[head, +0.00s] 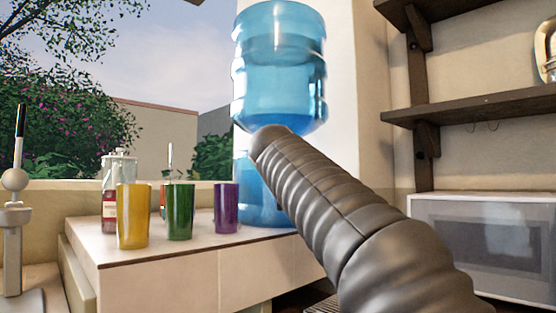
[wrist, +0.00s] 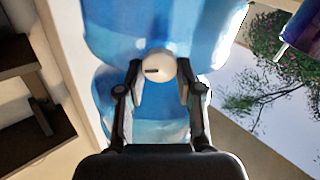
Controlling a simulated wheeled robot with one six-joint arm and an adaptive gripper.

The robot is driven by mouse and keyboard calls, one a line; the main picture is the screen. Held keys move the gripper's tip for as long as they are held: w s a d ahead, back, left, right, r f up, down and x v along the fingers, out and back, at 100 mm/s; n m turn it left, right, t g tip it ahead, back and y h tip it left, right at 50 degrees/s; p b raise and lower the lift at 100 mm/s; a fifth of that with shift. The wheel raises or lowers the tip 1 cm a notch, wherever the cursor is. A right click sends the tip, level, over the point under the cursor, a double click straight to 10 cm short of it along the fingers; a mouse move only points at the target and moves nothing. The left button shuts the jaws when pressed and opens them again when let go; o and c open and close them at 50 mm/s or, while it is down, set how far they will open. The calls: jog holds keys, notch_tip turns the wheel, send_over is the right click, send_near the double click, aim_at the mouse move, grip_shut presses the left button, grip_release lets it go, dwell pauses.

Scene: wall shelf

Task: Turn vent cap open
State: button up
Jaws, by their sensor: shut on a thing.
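The vent cap (wrist: 158,66) is a small white round cap with a short dark mark, set against the large blue water bottle (wrist: 205,38). My gripper (wrist: 159,78) is shut on the vent cap, with one black finger on each side of it in the wrist view. In the head view the blue bottle (head: 279,65) stands upright behind my arm. My arm's dark ribbed sleeve hides the gripper and the cap there.
A yellow cup (head: 133,217), a green cup (head: 179,212) and a purple cup (head: 226,208) stand on the white counter (head: 165,272), left of my arm. Dark wall shelves (head: 470,111) and a microwave (head: 495,240) are at the right.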

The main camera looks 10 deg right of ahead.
jog(key=n+p, duration=0.1)
jog(key=n, duration=0.9)
jog(key=n+p, duration=0.1)
jog(key=n, duration=0.9)
jog(key=shift+a+f, duration=0.15)
jog(key=shift+f, duration=0.05)
dwell(0.5)
jog(key=o, duration=1.2)
jog(key=shift+c, duration=0.2)
